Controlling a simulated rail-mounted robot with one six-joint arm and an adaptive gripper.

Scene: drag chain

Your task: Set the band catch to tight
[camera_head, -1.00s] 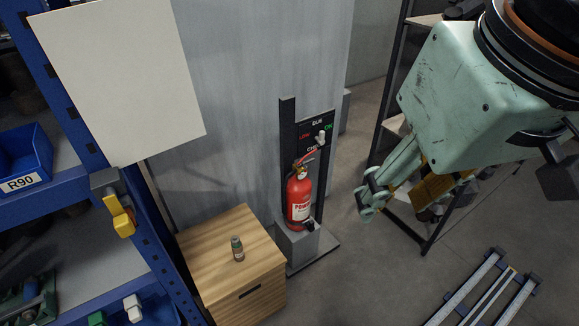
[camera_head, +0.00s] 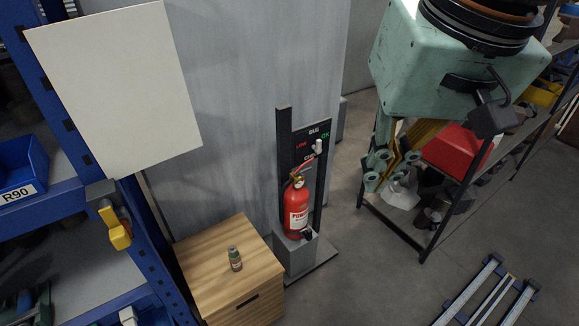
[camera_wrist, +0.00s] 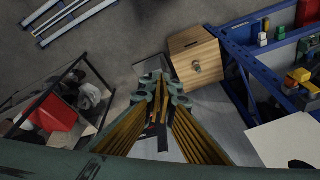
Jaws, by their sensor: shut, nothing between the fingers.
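A red fire extinguisher (camera_head: 296,207) stands upright on a grey block (camera_head: 298,258) against a dark backboard (camera_head: 284,145). A small black piece (camera_head: 307,232) sits at its lower right front; it may be the band catch, but its setting is too small to tell. No "tight" mark is readable. My gripper (camera_head: 377,171) is in the air to the right of the extinguisher, apart from it, fingers shut and empty. In the wrist view my gripper (camera_wrist: 161,88) points toward the extinguisher's stand and hides most of it.
A yellow lever (camera_head: 116,230) is on the blue rack. A dark shelf with a red bin (camera_head: 456,149) is at right.

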